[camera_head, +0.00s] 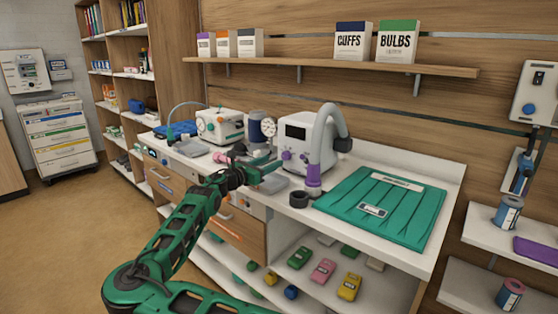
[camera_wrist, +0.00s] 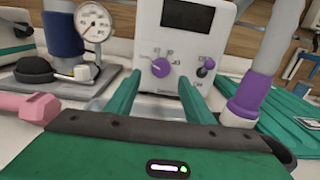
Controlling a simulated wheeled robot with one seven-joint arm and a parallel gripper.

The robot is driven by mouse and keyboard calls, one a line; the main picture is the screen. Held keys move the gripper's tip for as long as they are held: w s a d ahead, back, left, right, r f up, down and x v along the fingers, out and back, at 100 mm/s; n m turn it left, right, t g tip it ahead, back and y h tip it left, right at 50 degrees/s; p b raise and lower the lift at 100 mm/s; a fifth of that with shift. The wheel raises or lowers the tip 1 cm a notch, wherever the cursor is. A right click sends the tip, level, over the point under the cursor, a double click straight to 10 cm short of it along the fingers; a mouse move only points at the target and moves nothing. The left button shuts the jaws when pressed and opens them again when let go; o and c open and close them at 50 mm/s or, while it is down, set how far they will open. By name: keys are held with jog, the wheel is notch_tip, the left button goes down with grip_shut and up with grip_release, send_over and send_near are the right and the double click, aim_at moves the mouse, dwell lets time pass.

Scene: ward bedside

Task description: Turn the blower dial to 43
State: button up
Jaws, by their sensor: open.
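The blower (camera_head: 303,140) is a white box with a grey hose (camera_head: 324,125) on the counter. Its front also shows in the wrist view (camera_wrist: 172,40), with a dark screen at the top. The purple dial (camera_wrist: 161,68) sits on the lower front with numbers around it, too small to read surely. A smaller dark and purple knob (camera_wrist: 205,70) is to its right. My gripper (camera_wrist: 158,85) is open and empty, with green fingers on either side of the dial in the picture. The fingers appear short of the dial, not touching it. In the head view my gripper (camera_head: 262,168) is left of the blower.
A pressure gauge (camera_wrist: 93,22) and a pink dumbbell (camera_wrist: 28,107) are on the left. A purple hose cuff (camera_wrist: 247,97) is close on the right. A green folded mat (camera_head: 385,207) covers the counter's right part. A dark ring (camera_head: 299,199) lies at the front edge.

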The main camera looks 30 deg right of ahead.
aim_at(284, 156)
jog(key=x, duration=0.6)
jog(key=shift+d, duration=0.4)
jog(key=shift+c, duration=0.6)
jog(key=c, duration=0.9)
jog(key=shift+a, duration=0.25)
jog(key=shift+d, duration=0.15)
